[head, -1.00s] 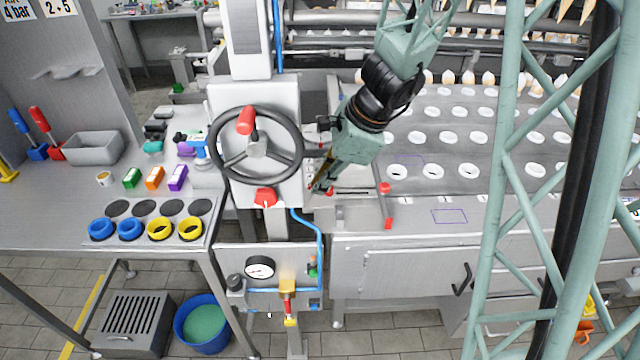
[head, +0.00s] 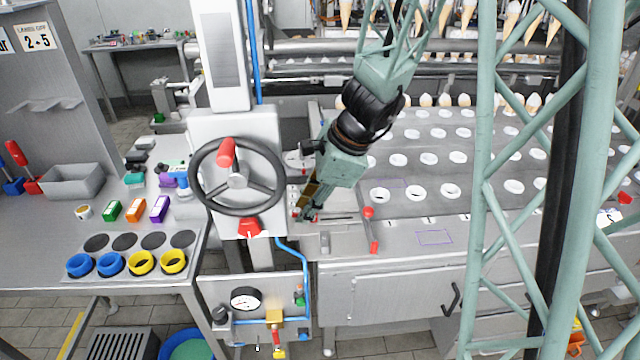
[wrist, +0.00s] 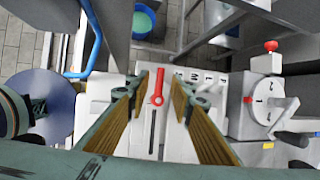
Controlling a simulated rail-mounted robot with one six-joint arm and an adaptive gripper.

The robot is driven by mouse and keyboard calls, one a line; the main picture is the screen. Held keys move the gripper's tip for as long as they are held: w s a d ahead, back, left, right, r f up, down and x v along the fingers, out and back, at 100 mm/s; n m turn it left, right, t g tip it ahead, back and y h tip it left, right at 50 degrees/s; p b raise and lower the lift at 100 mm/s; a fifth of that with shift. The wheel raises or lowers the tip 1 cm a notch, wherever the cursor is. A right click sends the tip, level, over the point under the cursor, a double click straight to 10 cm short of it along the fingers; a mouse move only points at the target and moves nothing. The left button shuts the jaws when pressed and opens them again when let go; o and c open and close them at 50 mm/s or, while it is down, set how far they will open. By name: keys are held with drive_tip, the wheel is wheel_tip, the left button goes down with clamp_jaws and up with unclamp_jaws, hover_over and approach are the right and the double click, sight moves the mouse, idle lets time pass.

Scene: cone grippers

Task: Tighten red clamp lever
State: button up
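In the wrist view a red lever (wrist: 157,88) with a round end lies on a pale plate (wrist: 125,118), above a dark slot. My gripper (head: 303,214) is open, with its two brown-padded fingers on either side of the lever in the wrist view. No contact with the lever shows there, and the height gap is hard to tell. In the head view my gripper points down at the small fixture right of the handwheel and hides most of it. Another red bar with a round knob (head: 368,212) stands just to the right of my gripper.
The black handwheel (head: 237,177) with a red handle stands close left of my gripper. A red knob (head: 249,227) sits below it. A white dial (wrist: 263,105) shows right of the fingers in the wrist view. The perforated conveyor (head: 430,165) lies to the right.

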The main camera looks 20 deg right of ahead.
drive_tip(key=v, duration=1.1)
idle(0.3)
idle(0.4)
drive_tip(key=s+a+r+n+h, duration=0.1)
drive_tip(key=s+a+r+n, duration=0.1)
drive_tip(key=s+r+n, duration=0.4)
drive_tip(key=s+a+r+n, duration=0.3)
drive_tip(key=s+n, duration=0.1)
drive_tip(key=s, duration=0.4)
drive_tip(key=s+d+r+n+h, duration=0.1)
drive_tip(key=s+r+n, duration=0.1)
drive_tip(key=s+n, duration=0.3)
drive_tip(key=s+d+r+n+h, duration=0.1)
drive_tip(key=s+d+r+n, duration=0.1)
drive_tip(key=s+n, duration=0.4)
drive_tip(key=shift+s+r+t+h, duration=0.2)
drive_tip(key=shift+s+t+h, duration=0.1)
drive_tip(key=shift+s, duration=2.05)
